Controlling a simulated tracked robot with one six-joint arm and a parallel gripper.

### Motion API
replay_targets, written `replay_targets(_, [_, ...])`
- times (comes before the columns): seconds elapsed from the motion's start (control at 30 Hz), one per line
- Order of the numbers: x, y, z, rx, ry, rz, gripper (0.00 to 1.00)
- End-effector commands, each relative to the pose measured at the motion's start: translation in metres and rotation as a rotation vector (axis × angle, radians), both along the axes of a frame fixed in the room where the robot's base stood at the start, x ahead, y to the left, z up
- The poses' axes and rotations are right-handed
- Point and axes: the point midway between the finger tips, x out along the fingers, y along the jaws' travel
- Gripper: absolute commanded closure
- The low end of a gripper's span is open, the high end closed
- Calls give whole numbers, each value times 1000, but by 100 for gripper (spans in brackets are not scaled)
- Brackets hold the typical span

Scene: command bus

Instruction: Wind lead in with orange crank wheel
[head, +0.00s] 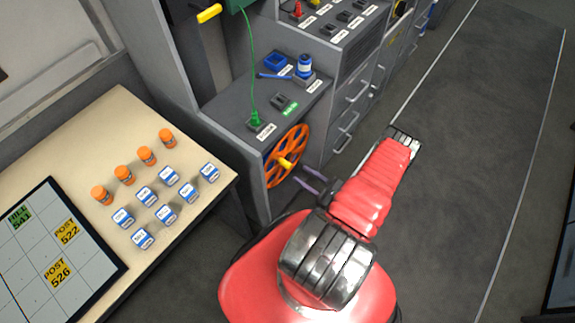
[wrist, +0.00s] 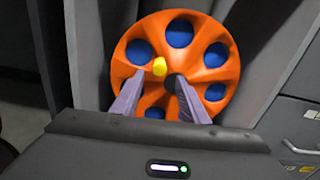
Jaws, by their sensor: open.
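The orange crank wheel (head: 287,156) stands upright on the side of the grey cabinet. It has round openings and a yellow handle knob (head: 286,163). My gripper (head: 312,180) is open just in front of the wheel. In the wrist view my gripper's fingers (wrist: 157,88) point at the wheel, with the knob between or just beyond their tips; contact cannot be told. The green lead (head: 249,70) runs down to a green plug (head: 255,118) on the cabinet top.
A table (head: 218,185) at left holds orange-capped jars and several blue-and-white boxes. Drawers with handles (head: 347,131) line the right of the wheel. The floor (head: 470,130) at right is clear.

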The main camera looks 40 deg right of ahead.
Motion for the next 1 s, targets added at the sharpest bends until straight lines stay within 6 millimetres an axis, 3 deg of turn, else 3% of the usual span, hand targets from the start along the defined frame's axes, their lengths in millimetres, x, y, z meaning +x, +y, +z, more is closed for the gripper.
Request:
replay_targets(0.7, [75,14,0,-1,0,2,60])
replay_targets(1.0, [88,16,0,0,0,0,60])
